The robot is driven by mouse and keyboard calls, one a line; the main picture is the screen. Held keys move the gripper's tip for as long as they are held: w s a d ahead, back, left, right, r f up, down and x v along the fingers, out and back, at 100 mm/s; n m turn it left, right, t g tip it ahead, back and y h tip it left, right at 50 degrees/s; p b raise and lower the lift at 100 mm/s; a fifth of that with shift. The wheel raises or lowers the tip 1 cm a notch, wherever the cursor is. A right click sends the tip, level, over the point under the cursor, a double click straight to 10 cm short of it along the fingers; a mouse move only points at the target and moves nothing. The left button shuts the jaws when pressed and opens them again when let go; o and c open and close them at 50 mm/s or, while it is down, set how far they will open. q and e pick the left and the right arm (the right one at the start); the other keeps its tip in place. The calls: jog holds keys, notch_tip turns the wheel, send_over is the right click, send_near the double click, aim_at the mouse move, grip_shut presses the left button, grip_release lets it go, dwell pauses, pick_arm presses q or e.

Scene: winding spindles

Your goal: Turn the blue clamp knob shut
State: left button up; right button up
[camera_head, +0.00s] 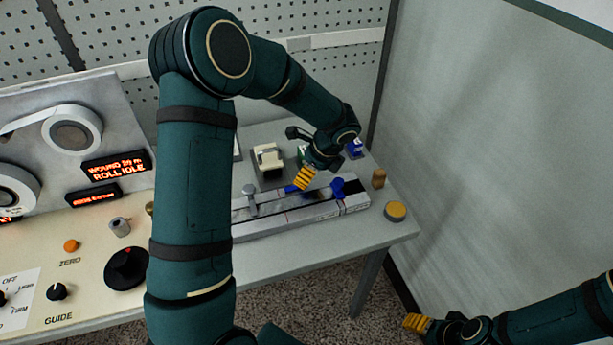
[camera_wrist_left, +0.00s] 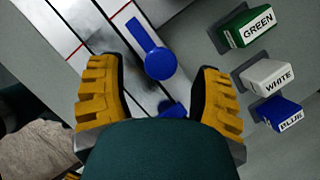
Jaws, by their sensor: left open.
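The blue clamp knob (camera_wrist_left: 158,63) is round with a straight blue lever running to the upper left in the left wrist view. In the head view a blue knob (camera_head: 338,187) stands near the right end of the pale rail (camera_head: 300,217), beside my gripper. My left gripper (camera_wrist_left: 157,75) is open over the rail. In the wrist view the knob appears between its fingers, with gaps on both sides. A second blue part (camera_wrist_left: 173,110) is partly hidden by my gripper. My right gripper (camera_head: 415,323) is at the lower right, away from the table; its jaw state is unclear.
Blocks labelled GREEN (camera_wrist_left: 250,28), WHITE (camera_wrist_left: 270,76) and BLUE (camera_wrist_left: 283,113) stand beside the rail. A yellow-topped disc (camera_head: 395,211) and a brown peg (camera_head: 378,178) are near the table's right end. A control panel with a black knob (camera_head: 126,267) is at left.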

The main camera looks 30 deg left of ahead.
pick_arm(q)
jog(key=shift+x, duration=0.95)
grip_shut()
